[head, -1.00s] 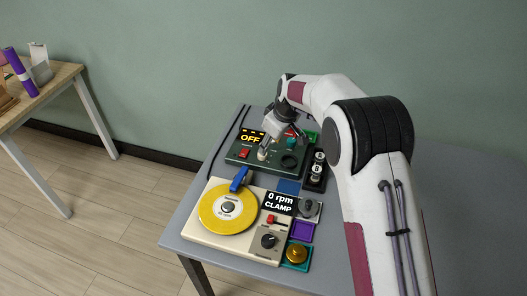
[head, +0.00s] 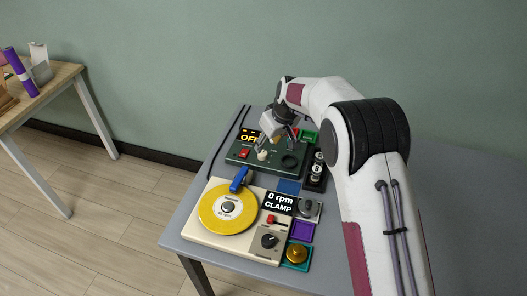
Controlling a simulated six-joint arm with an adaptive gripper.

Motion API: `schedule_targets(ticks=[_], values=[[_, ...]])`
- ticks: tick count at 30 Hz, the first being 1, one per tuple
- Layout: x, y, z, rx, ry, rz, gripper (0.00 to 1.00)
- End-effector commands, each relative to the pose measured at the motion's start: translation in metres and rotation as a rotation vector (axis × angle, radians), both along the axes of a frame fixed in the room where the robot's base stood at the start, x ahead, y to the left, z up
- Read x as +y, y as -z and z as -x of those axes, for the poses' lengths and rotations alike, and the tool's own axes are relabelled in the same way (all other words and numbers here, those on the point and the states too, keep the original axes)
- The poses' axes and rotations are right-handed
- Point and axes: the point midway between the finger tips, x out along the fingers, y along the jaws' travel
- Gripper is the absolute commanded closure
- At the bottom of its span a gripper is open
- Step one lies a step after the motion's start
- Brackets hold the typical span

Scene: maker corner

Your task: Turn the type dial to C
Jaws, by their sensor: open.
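The green control box (head: 240,160) lies on the far part of the grey table, its display partly hidden by my gripper. A small cream knob (head: 262,155) stands on its top, just below my gripper; it may be the type dial, but the marks around it are too small to read. My gripper (head: 275,146) is open and empty above the box, its fingers apart and tilted down. I cannot tell whether a finger touches the knob. A dark round part (head: 289,161) sits to the right on the same box.
A cream machine (head: 195,232) with a yellow disc (head: 228,208), a "0 rpm CLAMP" display and a black knob (head: 269,241) stands in front. A black holder (head: 316,182) with light round pieces is right of the green box. A wooden table (head: 60,75) stands at left.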

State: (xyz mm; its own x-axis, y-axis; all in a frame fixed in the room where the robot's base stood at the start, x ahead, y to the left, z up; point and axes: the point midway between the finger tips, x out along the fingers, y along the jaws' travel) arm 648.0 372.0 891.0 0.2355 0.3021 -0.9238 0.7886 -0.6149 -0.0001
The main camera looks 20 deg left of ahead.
Motion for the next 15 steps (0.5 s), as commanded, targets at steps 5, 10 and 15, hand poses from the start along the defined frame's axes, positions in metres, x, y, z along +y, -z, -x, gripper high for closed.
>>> schedule_targets(ticks=[5,10,15], values=[[0.004,0.015,-0.003,0.003,-0.001,0.0,0.6],[0.01,0.031,-0.007,0.002,-0.002,0.0,0.6],[0.015,0.047,-0.011,0.001,0.0,-0.001,0.6]])
